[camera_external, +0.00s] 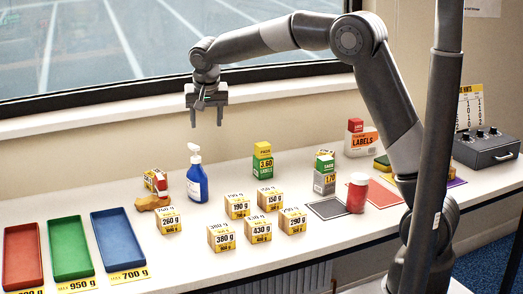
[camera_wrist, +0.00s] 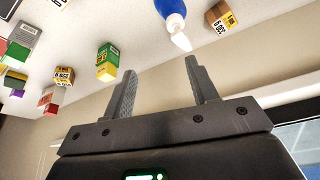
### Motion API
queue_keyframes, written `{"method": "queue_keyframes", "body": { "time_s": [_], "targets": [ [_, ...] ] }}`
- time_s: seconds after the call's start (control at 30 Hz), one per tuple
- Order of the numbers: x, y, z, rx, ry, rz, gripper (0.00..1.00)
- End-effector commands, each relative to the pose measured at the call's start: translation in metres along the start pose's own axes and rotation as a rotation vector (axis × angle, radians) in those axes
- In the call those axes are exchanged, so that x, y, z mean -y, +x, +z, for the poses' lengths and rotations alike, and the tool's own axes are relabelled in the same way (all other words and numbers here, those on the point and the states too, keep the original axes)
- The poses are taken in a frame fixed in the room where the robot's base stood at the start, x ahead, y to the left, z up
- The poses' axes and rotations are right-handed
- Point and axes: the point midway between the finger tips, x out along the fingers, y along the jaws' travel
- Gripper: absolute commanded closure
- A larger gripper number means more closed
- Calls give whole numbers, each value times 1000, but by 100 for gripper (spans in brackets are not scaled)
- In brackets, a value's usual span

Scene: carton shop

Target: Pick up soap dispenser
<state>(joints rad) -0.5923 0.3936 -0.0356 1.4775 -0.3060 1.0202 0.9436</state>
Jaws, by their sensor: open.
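The soap dispenser (camera_external: 197,180) is a blue bottle with a white pump head, standing upright on the white table left of the middle. My gripper (camera_external: 206,120) is open and empty, pointing down, above the dispenser and slightly to its right in the external view. In the wrist view the blue bottle and white nozzle (camera_wrist: 172,14) show at the top, beyond the gap between my two fingers (camera_wrist: 162,75). The fingers are apart from the bottle. The bottle's lower part is cut off by the frame edge in the wrist view.
A small red-and-yellow carton (camera_external: 155,181) and a brown lump (camera_external: 151,203) sit left of the dispenser. Several weight-marked boxes (camera_external: 237,207) stand in front and right. A green-and-yellow carton (camera_external: 262,161) is to the right. Red, green and blue trays (camera_external: 117,237) lie left. The window sill (camera_external: 120,119) runs behind.

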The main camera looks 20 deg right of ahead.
Motion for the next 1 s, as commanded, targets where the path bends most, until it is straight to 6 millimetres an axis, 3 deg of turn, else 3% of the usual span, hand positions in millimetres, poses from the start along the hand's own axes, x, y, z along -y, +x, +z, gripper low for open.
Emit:
{"method": "queue_keyframes", "body": {
  "time_s": [0.1,0.23,1.0],
  "targets": [
    [26,15,4,-5,8,8,47],
    [38,21,6,-9,16,11,47],
    [31,112,11,-7,18,13,47]
  ]
}}
